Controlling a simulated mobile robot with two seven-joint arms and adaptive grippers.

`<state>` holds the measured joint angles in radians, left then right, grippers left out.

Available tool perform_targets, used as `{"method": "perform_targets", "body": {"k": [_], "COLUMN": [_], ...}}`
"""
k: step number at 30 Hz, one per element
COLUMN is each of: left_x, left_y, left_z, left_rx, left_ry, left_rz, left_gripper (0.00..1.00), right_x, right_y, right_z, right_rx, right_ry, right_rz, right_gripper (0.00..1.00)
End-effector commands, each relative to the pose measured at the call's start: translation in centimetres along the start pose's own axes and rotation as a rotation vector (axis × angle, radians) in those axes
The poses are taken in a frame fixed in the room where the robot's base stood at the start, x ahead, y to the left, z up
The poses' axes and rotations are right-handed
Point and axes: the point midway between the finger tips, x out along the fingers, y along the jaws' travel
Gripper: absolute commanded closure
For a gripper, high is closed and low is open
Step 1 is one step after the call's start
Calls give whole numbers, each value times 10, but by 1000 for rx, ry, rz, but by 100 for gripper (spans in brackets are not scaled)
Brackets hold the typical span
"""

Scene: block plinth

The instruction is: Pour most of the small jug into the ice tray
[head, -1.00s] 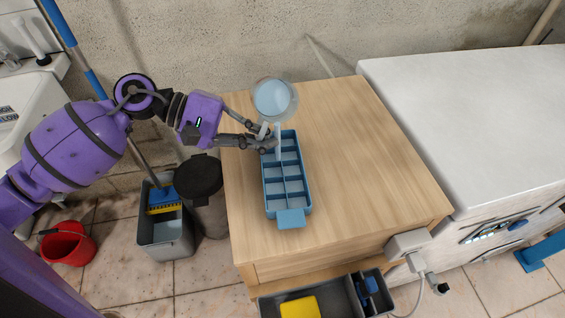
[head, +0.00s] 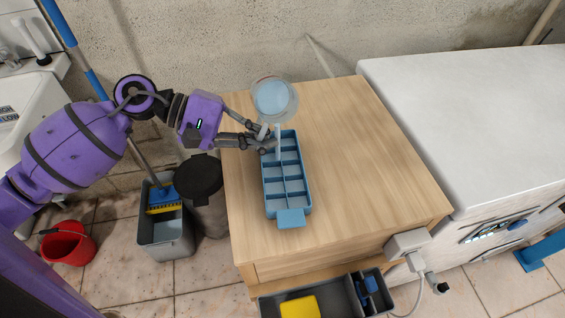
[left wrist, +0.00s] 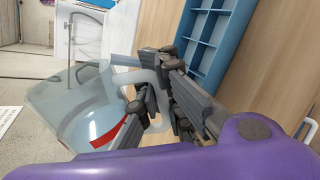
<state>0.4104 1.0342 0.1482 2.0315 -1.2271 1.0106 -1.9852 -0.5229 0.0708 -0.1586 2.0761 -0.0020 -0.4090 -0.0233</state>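The small jug (head: 274,98) is see-through and holds pale blue liquid. In the head view it is at the back left of the wooden top, just behind the ice tray. My left gripper (head: 268,138) is shut on the jug's handle. In the left wrist view the jug (left wrist: 100,100) shows at left with liquid in it, and the gripper fingers (left wrist: 165,95) close around its pale handle. The blue ice tray (head: 287,175) lies on the wooden top with two rows of compartments; its far end is near the gripper. Its blue compartments also show in the left wrist view (left wrist: 212,40). My right gripper is not in view.
The wooden top (head: 370,170) is clear to the right of the tray. An open drawer (head: 335,298) below holds a yellow item. A white appliance (head: 470,120) stands at right. A dark bin (head: 202,195), a grey bucket (head: 165,235) and a red bucket (head: 68,243) stand at left.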

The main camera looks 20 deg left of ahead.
Motion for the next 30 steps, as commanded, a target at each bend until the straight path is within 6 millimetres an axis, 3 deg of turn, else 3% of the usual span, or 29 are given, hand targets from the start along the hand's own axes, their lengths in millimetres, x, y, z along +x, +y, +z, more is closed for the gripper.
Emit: {"method": "perform_targets", "body": {"k": [30], "left_x": [-1], "left_y": [3], "left_z": [-2], "left_rx": [54], "left_ry": [28], "left_rz": [3], "left_gripper": [100], "right_x": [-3], "right_y": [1], "right_z": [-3], "right_rx": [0], "right_ry": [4], "right_rz": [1], "right_gripper": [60]}}
